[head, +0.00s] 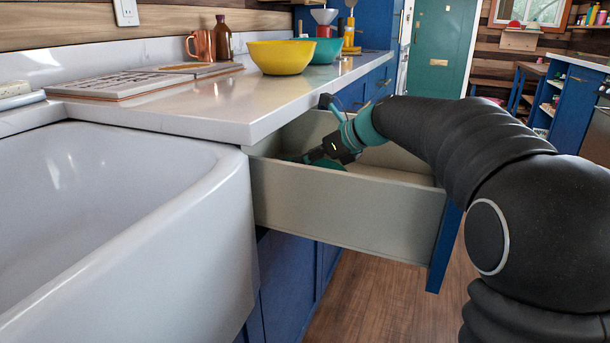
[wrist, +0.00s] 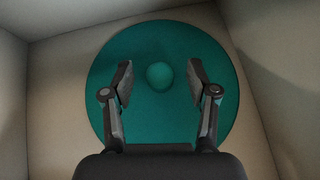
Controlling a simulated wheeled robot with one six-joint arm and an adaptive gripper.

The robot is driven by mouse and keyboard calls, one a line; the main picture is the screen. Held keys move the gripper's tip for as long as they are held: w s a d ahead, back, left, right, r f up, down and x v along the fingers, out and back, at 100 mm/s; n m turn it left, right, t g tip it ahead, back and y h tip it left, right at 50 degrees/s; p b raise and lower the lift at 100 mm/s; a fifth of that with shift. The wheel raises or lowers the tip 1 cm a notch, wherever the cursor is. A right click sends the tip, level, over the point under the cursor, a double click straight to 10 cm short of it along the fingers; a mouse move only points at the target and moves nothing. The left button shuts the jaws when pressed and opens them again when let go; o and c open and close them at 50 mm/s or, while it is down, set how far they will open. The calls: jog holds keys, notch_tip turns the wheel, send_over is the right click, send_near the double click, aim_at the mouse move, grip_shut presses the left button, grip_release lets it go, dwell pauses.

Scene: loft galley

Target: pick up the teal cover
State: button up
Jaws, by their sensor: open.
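The teal cover (wrist: 160,115) is a round disc with a small round knob (wrist: 159,75) at its middle. It lies on the floor of the open drawer (head: 345,215). My gripper (wrist: 160,80) is open above the cover, with one finger on each side of the knob and a gap on both sides. In the head view only a part of the cover (head: 328,164) shows, as the drawer's side wall and my gripper hide the rest. My gripper (head: 310,158) reaches down into the drawer there.
Pale drawer walls (wrist: 285,80) stand close around the cover. The white countertop (head: 225,105) overhangs the drawer's inner end and bears a yellow bowl (head: 280,58) and a teal bowl (head: 325,50). A white sink (head: 130,230) is at the left.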

grip_shut()
jog(key=shift+r, duration=0.1)
jog(key=shift+s+d+r, duration=0.1)
jog(key=shift+d+r, duration=0.1)
jog(key=f+p+v, duration=0.1)
jog(key=p+v, duration=0.1)
jog(key=v, duration=1.3)
jog(key=shift+s+d, duration=0.35)
jog(key=shift+d, duration=0.15)
